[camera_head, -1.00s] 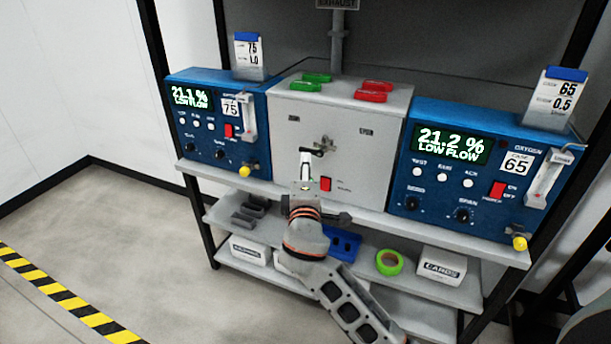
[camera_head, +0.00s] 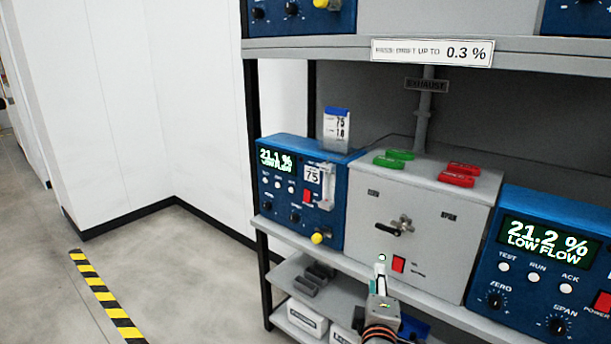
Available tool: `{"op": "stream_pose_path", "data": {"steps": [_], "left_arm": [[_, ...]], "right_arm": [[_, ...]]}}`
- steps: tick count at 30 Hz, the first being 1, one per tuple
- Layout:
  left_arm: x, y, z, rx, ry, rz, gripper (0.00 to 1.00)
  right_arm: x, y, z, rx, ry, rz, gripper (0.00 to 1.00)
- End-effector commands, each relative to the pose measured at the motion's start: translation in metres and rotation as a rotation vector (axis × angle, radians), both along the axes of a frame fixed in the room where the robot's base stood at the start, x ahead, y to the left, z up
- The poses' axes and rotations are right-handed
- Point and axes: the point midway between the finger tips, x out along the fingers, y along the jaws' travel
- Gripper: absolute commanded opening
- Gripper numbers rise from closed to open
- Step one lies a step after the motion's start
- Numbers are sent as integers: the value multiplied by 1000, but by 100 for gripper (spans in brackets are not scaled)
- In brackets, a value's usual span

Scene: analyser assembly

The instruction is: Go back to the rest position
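My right gripper (camera_head: 380,268) shows at the bottom, in front of the grey valve box (camera_head: 365,235). Its narrow tip is below the black handle (camera_head: 388,229) and appears apart from it. The fingers are seen nearly edge-on, so their opening is unclear. No object shows in the gripper. My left gripper is out of view.
Blue analysers stand left (camera_head: 270,195) and right (camera_head: 505,275) of the box, both reading LOW FLOW. Green tags (camera_head: 393,155) and red tags (camera_head: 457,179) lie on the box. Open floor (camera_head: 185,270) with a striped line (camera_head: 106,300) is at left.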

Motion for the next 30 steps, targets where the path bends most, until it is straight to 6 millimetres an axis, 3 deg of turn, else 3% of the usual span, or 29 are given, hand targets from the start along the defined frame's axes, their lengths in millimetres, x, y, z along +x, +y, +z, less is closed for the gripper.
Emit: {"op": "stream_pose_path", "data": {"steps": [1, 6, 12, 18, 21, 24, 30], "left_arm": [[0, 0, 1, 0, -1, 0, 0], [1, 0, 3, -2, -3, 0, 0], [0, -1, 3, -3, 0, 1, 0], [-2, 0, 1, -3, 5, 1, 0], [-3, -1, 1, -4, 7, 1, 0], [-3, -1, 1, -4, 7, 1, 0], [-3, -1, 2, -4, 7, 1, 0]], "right_arm": [[-14, 0, -34, 60, 47, 24, 28], [-75, 8, -135, 354, 190, 95, 28], [-175, 12, -227, 752, 333, 90, 28], [-262, 6, -269, 1081, 404, 11, 28], [-286, 3, -277, 1174, 414, -24, 28], [-298, 1, -279, 1224, 416, -43, 28], [-300, 1, -280, 1235, 416, -47, 28]]}}
